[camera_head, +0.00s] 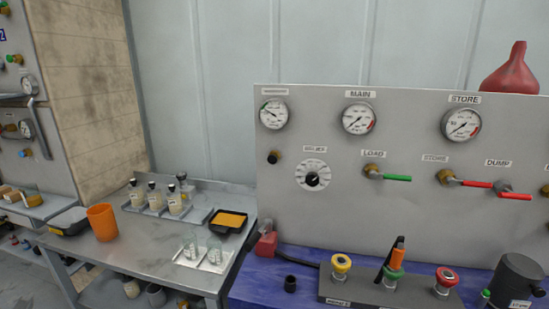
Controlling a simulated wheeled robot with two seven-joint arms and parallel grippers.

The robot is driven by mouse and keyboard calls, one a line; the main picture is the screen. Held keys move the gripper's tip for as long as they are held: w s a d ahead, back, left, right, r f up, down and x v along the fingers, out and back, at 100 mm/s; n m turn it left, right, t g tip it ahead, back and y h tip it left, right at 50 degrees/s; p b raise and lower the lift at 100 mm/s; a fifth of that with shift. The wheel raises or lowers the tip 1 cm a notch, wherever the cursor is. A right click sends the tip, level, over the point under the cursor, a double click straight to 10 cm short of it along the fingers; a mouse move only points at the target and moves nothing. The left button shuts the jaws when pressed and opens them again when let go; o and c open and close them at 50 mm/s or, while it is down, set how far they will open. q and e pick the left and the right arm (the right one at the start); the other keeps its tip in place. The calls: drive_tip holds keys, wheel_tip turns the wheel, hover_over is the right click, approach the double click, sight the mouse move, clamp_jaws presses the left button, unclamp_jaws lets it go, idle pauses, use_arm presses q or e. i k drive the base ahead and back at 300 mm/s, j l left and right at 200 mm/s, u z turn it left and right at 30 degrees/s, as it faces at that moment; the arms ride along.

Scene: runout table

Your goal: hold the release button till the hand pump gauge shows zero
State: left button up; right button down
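Neither of my grippers shows in the head view. Three round gauges sit along the top of the grey panel: a left gauge (274,114) whose label is too small to read, the MAIN gauge (359,118) and the STORE gauge (463,123). A small dark button with a brass-coloured collar (275,157) is below the left gauge. Another gauge (29,86) is on the panel at the far left, near a grey lever (40,128). No readable label tells me which is the hand pump gauge or the release button. The needle readings are too small to tell.
A dial (312,175), a green LOAD lever (394,178) and red levers (477,184) project from the panel. The steel table (145,252) holds bottles, trays and an orange cup (102,222).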

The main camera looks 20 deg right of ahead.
sight(272, 159)
drive_tip(key=i+j+z, duration=0.1)
drive_tip(key=j, duration=0.25)
drive_tip(key=i+j+z, duration=0.1)
drive_tip(key=i+j, duration=0.3)
drive_tip(key=j, duration=0.35)
drive_tip(key=i+j+z, duration=0.15)
drive_tip(key=j, duration=0.2)
drive_tip(key=i+j+z, duration=0.1)
drive_tip(key=j, duration=0.3)
drive_tip(key=i, duration=0.05)
